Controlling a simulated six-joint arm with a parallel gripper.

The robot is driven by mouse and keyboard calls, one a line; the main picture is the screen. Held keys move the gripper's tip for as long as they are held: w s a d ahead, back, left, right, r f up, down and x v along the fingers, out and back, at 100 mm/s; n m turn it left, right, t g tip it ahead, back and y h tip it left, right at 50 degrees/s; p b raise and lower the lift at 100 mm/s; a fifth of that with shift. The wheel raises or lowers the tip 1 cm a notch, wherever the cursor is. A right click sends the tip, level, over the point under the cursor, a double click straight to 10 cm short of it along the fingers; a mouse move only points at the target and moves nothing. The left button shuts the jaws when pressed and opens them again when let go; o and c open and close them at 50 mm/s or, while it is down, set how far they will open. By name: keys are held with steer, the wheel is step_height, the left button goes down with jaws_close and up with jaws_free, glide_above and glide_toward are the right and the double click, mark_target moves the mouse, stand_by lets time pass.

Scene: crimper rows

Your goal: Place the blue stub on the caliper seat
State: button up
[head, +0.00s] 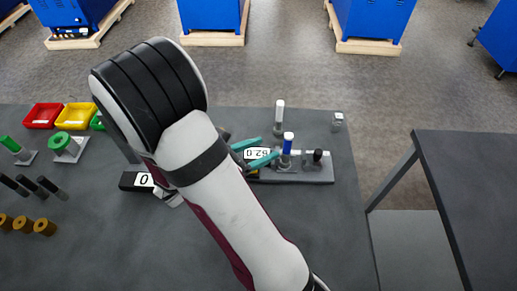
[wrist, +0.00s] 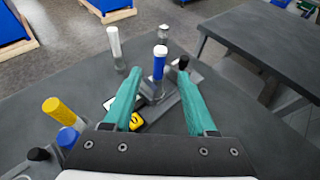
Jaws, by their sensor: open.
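A blue stub with a white top (head: 288,143) stands upright over a grey fixture (head: 318,176) with a number display (head: 257,153). The blue stub (wrist: 159,62) also shows in the wrist view, ahead of the open fingertips and roughly centred between them. My gripper (head: 269,147) has teal fingers, open and apart. In the wrist view my gripper (wrist: 159,73) shows nothing clamped between the fingers. The stub's foot is partly hidden, so I cannot tell exactly how it sits on the fixture.
A dark-topped stub (head: 318,157) stands at the fixture's right end. A white stub (head: 280,115) stands behind it, with a small clear-grey piece (head: 337,121) to the right. Another display (head: 144,180) is left of my arm. Yellow (wrist: 58,112) and blue (wrist: 67,138) cylinders are at lower left.

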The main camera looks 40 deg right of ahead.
steer(key=s+a+r+m+g+y, duration=0.4)
steer(key=s+a+m+y, duration=0.25)
steer(key=s+m, duration=0.55)
steer(key=s+a+r+m+t+y, duration=0.1)
steer(key=a+m+y, duration=0.3)
steer(key=a, duration=0.4)
steer(key=a+r+m+t+y, duration=0.1)
steer(key=a+m+t+y, duration=0.1)
steer(key=a+m+y, duration=0.3)
steer(key=a+m, duration=0.2)
steer(key=shift+s+a+r+m+t, duration=0.3)
steer(key=shift+s+a+r+t, duration=0.05)
steer(key=shift+a+t, duration=0.05)
